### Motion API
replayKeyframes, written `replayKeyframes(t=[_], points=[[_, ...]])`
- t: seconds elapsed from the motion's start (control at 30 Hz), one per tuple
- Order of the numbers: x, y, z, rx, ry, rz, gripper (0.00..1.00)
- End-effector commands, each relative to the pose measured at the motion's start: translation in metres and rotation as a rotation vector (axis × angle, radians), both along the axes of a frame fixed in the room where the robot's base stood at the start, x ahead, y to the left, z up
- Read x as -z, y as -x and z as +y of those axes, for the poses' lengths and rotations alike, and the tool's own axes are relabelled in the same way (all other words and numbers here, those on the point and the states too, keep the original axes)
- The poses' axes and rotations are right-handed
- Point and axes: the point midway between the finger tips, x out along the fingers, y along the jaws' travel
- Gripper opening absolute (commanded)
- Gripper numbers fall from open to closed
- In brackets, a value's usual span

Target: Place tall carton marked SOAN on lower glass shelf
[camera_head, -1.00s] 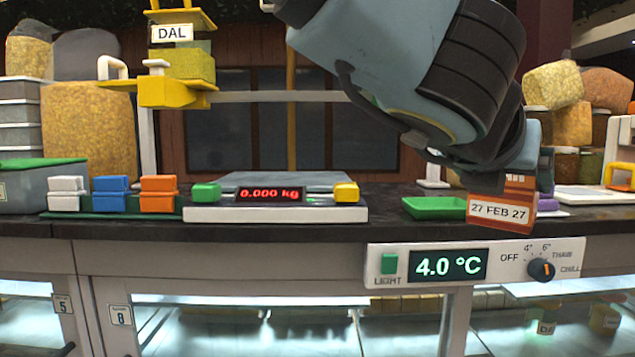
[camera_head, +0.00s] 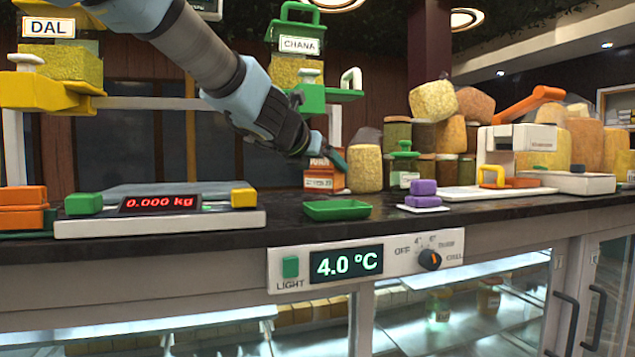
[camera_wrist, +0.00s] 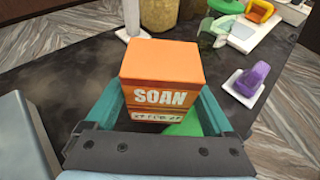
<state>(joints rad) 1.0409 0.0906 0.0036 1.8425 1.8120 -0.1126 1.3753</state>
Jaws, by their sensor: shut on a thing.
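The orange SOAN carton (camera_wrist: 160,78) is between the two teal fingers of my gripper (camera_wrist: 165,115) in the wrist view, with its top and SOAN face showing. In the head view the carton (camera_head: 322,174) shows upright above the black counter, behind the green tray, with a white label low on its face. My gripper (camera_head: 330,155) is shut on it from above and the left. I cannot tell whether its base touches the counter. The lit glass shelf (camera_head: 490,315) shows behind the glass below the counter, with a few jars on it.
A green tray (camera_head: 337,210) and purple blocks (camera_head: 424,194) lie on the counter. The scale (camera_head: 160,218) stands left. The control panel (camera_head: 350,262) fronts the counter. A white machine (camera_head: 515,150) stands right. Cabinet doors with dark handles (camera_head: 566,322) are at lower right.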

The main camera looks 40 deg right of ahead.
Motion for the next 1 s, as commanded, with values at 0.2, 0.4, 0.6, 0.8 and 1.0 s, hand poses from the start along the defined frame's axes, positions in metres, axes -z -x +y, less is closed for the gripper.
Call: replayKeyframes(t=[0.2, 0.4, 0.6, 0.8, 1.0], points=[[-0.001, -0.021, -0.008, -0.001, 0.002, -0.001, 0.15], [0.001, -0.037, -0.014, -0.001, 0.0, 0.0, 0.15], [0.033, -0.034, -0.013, 0.001, 0.001, 0.0, 0.15], [0.035, -0.034, -0.013, 0.001, 0.002, 0.0, 0.15], [0.035, -0.034, -0.013, 0.0, 0.001, 0.0, 0.15]])
